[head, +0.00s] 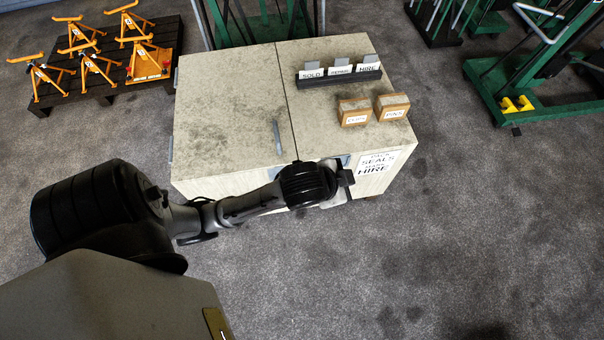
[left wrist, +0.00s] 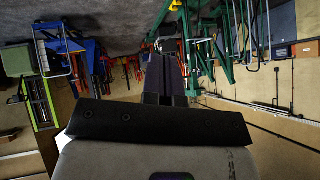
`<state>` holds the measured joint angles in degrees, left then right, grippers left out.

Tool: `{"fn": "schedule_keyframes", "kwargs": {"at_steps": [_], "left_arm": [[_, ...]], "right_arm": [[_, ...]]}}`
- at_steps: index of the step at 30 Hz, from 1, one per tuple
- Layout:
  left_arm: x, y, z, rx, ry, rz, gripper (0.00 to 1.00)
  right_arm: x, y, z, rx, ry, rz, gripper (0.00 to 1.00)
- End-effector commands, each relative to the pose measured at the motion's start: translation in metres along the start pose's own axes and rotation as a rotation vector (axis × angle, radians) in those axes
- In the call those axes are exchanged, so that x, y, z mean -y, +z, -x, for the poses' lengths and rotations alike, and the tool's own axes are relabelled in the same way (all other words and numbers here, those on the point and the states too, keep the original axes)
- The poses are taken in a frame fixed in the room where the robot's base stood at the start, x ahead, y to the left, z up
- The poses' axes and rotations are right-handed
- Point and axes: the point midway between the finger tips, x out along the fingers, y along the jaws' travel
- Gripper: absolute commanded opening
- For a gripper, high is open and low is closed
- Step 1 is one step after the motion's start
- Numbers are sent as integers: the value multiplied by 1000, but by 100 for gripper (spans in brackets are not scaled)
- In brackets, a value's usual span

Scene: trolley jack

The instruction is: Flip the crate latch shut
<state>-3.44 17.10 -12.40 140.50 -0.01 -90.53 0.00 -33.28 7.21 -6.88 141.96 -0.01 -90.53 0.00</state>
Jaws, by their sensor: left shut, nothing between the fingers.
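The large pale, stained crate (head: 230,105) stands on the floor in the head view, its top split by a dark seam. A slim grey metal piece (head: 277,137) sticks up from its top beside the seam near the front edge; I cannot tell whether it is the latch. My left gripper (head: 346,178) is at the crate's front, near the front top edge, shut and empty. My wrist hides part of that front, and contact is unclear. In the left wrist view the shut dark fingers (left wrist: 167,85) point away from the camera. My right gripper is not in view.
On the crate top stand a dark rack (head: 338,78) of tags and two small labelled boxes (head: 360,110) (head: 392,106). A paper sign (head: 375,170) is on its front. Orange stands (head: 95,60) fill a dark pallet at left. Green equipment (head: 530,90) stands at right. The front-right floor is clear.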

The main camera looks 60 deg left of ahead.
Motion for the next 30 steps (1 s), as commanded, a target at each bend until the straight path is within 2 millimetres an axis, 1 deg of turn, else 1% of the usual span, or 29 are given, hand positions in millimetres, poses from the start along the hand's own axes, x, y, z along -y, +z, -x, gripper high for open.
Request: {"fn": "schedule_keyframes", "kwargs": {"at_steps": [1, 4, 8, 9, 11, 12, 14, 15, 17, 18, 20, 21, 23, 24, 27, 30], "left_arm": [[-2, 4, -30, -29, -25, -42, 0], [1, -3, -65, -51, -59, -120, 0], [4, -4, -118, -36, -90, -224, 0], [6, -2, -136, -18, -98, -255, 0], [11, 4, -165, 19, -109, -301, 0], [16, 10, -186, 53, -115, -328, 0], [27, 24, -217, 118, -124, -365, 0], [36, 36, -240, 174, -127, -384, 0], [56, 62, -275, 282, -129, -404, 0], [73, 84, -297, 368, -124, -406, 0], [97, 119, -320, 500, -108, -393, 0], [112, 144, -331, 588, -91, -375, 0], [131, 185, -341, 722, -55, -339, 0], [139, 213, -344, 807, -25, -311, 0], [151, 270, -349, 971, 52, -226, 0], [153, 306, -350, 1072, 131, -130, 0]], "right_arm": [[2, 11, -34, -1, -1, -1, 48], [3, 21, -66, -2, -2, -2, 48], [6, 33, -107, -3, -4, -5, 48], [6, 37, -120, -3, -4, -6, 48], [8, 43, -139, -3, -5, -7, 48], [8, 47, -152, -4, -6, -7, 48], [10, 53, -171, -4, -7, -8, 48], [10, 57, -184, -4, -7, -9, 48], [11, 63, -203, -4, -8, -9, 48], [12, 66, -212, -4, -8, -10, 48], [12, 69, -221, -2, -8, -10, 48], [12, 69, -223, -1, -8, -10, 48], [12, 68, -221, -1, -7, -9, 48], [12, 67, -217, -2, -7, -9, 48], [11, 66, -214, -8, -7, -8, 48], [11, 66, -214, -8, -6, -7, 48]]}}
